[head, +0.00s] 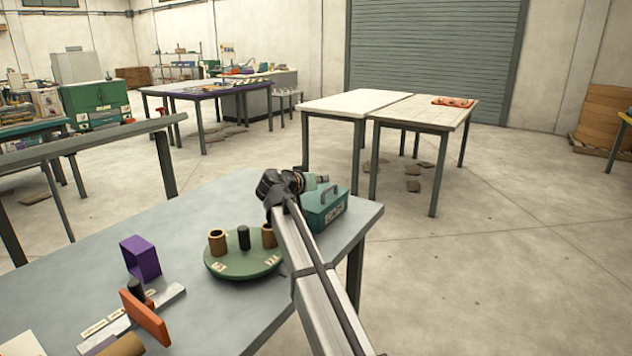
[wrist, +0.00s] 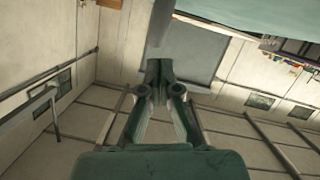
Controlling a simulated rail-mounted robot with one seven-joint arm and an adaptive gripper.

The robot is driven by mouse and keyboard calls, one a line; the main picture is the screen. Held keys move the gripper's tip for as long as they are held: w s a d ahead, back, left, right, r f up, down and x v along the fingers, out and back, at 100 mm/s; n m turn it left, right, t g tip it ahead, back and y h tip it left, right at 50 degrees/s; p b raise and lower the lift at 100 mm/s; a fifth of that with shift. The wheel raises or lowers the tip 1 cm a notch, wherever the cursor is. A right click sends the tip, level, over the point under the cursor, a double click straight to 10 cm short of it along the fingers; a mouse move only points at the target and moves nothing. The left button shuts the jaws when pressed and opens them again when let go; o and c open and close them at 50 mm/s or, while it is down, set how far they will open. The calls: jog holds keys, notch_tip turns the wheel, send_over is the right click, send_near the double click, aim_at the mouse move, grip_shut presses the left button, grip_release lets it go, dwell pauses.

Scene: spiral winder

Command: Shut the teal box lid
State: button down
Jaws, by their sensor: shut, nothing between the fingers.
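The teal box (head: 328,214) stands at the right end of the grey worktable in the head view. Its lid (head: 313,200) with a dark handle (head: 326,193) lies over the top and looks down or nearly so; I cannot tell whether a gap remains. My gripper (head: 322,179) is just above and behind the box, with my wrist and arm covering its left side. In the wrist view my gripper (wrist: 158,64) has its fingers together and empty. Whether it touches the lid cannot be told.
A green round turntable (head: 240,266) with brown and black cylinders stands left of the box on the worktable (head: 205,210). A purple frame (head: 141,258) and an orange block (head: 146,322) are further left. The floor right of the table is clear.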

jog(key=shift+s+d+f+b, duration=0.25)
jog(key=shift+d+f+b, duration=0.2)
jog(key=shift+f, duration=0.3)
